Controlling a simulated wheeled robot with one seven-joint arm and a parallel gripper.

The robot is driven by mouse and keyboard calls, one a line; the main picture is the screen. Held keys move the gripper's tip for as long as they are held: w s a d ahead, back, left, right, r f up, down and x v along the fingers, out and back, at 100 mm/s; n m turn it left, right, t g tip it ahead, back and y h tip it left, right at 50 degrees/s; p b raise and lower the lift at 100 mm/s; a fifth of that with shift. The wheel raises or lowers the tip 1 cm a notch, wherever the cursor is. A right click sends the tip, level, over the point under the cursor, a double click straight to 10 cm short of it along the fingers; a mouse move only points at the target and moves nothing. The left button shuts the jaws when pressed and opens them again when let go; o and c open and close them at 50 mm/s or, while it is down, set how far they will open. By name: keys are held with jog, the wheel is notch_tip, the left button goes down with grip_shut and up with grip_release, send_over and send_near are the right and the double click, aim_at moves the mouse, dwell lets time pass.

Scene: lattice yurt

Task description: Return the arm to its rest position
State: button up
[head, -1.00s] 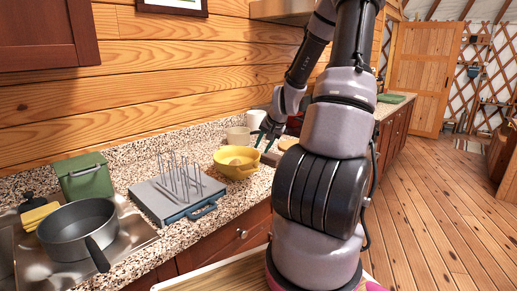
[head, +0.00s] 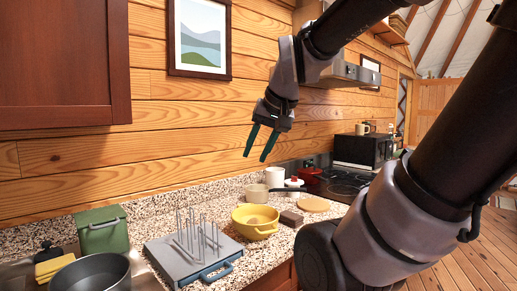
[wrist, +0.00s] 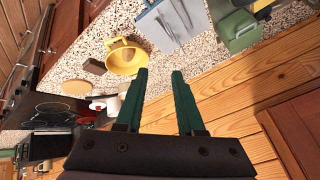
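My gripper (head: 258,142) is raised above the counter in front of the wooden wall, fingers pointing down. In the wrist view my gripper (wrist: 160,75) has its two green fingers apart with nothing between them. My arm bends from the right side of the head view up and over to the gripper. Below it on the counter stands a yellow bowl (head: 243,222) with a rounded tan item inside. The gripper is well clear of it.
The speckled counter (head: 165,218) holds a grey dish rack (head: 175,262), a green bin (head: 100,238), a dark pot (head: 90,275), a brown block (head: 291,219), a round board (head: 314,204) and light mugs. A range hood (head: 345,70) juts from the wall at right.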

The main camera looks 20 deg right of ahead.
jog(key=shift+s+a+r+y, duration=0.15)
jog(key=shift+s+r+y, duration=0.05)
jog(key=shift+s, duration=0.35)
jog(key=shift+s+a+r+y, duration=0.15)
jog(key=shift+s+r+y, duration=0.05)
jog(key=shift+s, duration=0.35)
dwell(0.5)
